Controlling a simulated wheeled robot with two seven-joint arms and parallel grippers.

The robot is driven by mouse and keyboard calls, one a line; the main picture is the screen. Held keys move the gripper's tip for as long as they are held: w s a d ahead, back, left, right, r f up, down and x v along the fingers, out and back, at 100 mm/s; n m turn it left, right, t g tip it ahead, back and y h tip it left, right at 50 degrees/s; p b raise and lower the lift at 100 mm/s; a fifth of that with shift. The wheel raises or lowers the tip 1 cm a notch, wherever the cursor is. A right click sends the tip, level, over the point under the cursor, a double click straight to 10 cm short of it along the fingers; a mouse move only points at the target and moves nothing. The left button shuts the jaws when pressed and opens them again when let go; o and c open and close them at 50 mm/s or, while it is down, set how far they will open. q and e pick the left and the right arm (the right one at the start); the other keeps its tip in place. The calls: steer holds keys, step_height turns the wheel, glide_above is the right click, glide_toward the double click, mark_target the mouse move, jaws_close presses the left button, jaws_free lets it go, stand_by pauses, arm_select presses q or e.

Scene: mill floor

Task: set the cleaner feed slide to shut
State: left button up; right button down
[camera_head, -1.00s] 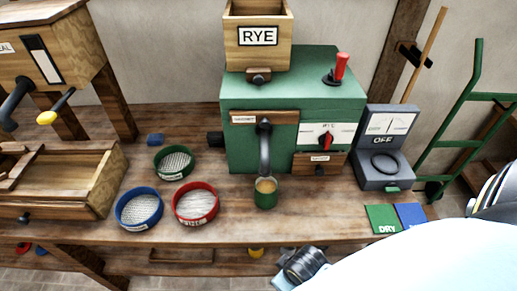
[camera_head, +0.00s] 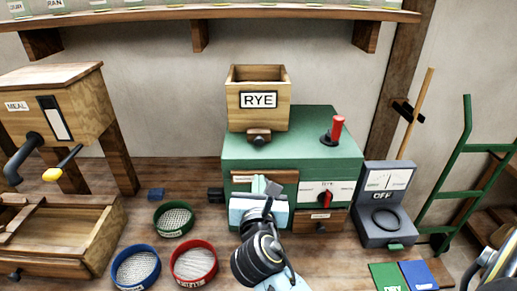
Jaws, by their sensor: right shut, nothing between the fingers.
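The green cleaner (camera_head: 290,152) stands on the bench with a wooden RYE hopper (camera_head: 258,113) on top. At the hopper's foot is a small wooden slide with a dark knob (camera_head: 259,138), which looks like the feed slide; its exact setting is too small to tell. My right gripper (camera_head: 268,188) is shut and empty in front of the cleaner's front panel, below the slide and apart from it. It hides the spout and the cup under it. My left gripper is not in view.
A red-handled lever (camera_head: 337,128) stands on the cleaner's top and a red dial (camera_head: 326,199) on its front. A meter box (camera_head: 385,205) reading OFF stands to the right. Sieves in green (camera_head: 174,219), blue (camera_head: 136,267) and red (camera_head: 194,264) lie at left. A shelf (camera_head: 250,14) runs above.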

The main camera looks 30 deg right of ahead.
glide_toward(259, 142)
steer(key=shift+n, duration=0.4)
steer(key=x, duration=0.7)
steer(key=shift+a+f, duration=0.1)
steer(key=shift+f, duration=0.05)
